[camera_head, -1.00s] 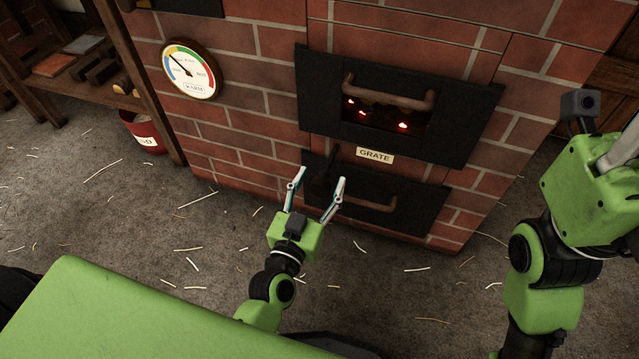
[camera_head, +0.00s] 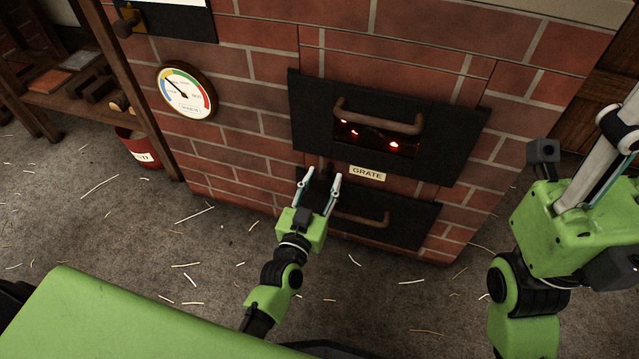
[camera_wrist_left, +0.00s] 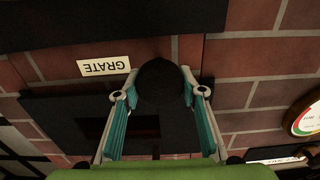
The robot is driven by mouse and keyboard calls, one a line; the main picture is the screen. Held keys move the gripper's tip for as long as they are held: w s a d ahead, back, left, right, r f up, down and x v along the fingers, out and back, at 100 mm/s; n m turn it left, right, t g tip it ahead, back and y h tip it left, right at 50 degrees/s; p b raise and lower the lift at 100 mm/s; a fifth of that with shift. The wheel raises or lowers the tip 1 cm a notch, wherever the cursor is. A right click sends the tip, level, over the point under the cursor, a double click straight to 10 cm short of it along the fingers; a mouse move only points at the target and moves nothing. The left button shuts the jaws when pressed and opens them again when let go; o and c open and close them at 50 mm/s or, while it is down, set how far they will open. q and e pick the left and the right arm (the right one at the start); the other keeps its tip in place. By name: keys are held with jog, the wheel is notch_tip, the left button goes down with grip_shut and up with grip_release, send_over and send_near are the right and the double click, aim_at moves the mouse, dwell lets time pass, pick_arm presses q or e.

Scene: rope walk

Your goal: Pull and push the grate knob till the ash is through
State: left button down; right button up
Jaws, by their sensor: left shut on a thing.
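The grate knob is a dark round knob (camera_wrist_left: 160,82) in the left wrist view, sitting between the two fingers of my left gripper. My left gripper (camera_head: 322,175) is shut on it, close to the furnace front, left of the GRATE label (camera_head: 367,174). In the head view the knob is mostly hidden between the fingertips. Red embers (camera_head: 394,145) glow in the opening of the upper black door (camera_head: 455,130). I cannot make out any ash. My right gripper (camera_head: 600,165) shows only in part at the right edge, and its jaws cannot be judged.
The lower black door (camera_head: 415,225) with its handle is just below and right of my left gripper. A round gauge (camera_head: 187,92) is on the brick wall (camera_head: 250,120). A red bucket (camera_head: 138,148) stands by a wooden shelf (camera_head: 60,100) at left. Straw litters the open floor.

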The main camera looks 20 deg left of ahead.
pick_arm(q)
jog(key=shift+w+r, duration=0.1)
jog(key=shift+w, duration=0.05)
jog(key=c, duration=1.6)
grip_release()
jog(key=shift+o, duration=1.4)
jog(key=shift+w, duration=0.1)
jog(key=s, duration=1.2)
jog(key=shift+a, duration=0.2)
